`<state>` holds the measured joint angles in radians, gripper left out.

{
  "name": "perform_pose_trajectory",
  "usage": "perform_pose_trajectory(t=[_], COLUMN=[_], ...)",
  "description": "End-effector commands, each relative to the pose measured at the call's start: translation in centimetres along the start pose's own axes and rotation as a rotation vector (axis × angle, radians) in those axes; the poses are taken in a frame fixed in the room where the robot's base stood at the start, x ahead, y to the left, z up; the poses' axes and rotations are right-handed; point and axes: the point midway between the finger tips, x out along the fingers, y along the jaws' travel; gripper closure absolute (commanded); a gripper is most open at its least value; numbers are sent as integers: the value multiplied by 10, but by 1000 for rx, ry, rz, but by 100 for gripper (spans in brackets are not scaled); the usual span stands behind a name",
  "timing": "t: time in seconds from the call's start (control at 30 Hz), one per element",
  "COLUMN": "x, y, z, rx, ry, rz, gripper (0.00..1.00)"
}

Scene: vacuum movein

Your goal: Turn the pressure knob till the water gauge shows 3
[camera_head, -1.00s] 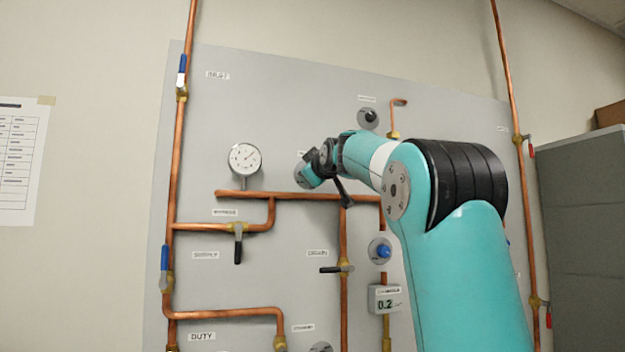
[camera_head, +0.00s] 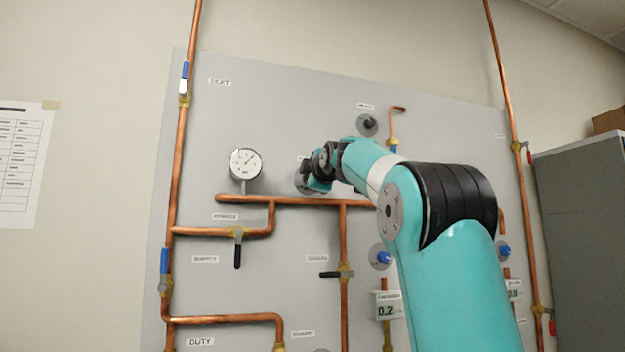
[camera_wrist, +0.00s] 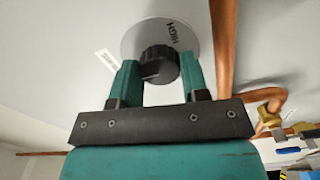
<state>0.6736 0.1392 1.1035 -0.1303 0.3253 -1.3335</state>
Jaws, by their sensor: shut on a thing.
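The pressure knob (camera_wrist: 158,65) is a black ribbed knob on a round grey plate (camera_wrist: 140,36) marked "HIGH" in the wrist view. My gripper (camera_wrist: 159,80) is shut on it, with a teal finger on each side. In the head view my gripper (camera_head: 316,180) is at the panel and hides the knob. The water gauge (camera_head: 246,164) is a round white dial left of my gripper, above the horizontal copper pipe. Its needle points to the upper right; the numbers are too small to read.
Copper pipes (camera_head: 290,201) run close below my gripper. A black-handled valve (camera_head: 238,250) hangs below the gauge. Another dark knob (camera_head: 367,125) is above right. A digital readout (camera_head: 388,306) shows about 0.2. A grey cabinet (camera_head: 590,220) stands at the right.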

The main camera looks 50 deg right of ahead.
Motion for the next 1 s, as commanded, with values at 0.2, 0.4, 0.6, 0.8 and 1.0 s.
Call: perform_pose_trajectory(t=[0.2,0.4,0.6,0.8,1.0], x=[0,0,0,0,-20], y=[0,0,0,0,-3], z=[0,0,0,0,1], rx=[-7,-6,-6,-6,-6], ry=[1,1,1,0,0], rz=[-1,-1,0,0,3], gripper=[82,82,33,33,33])
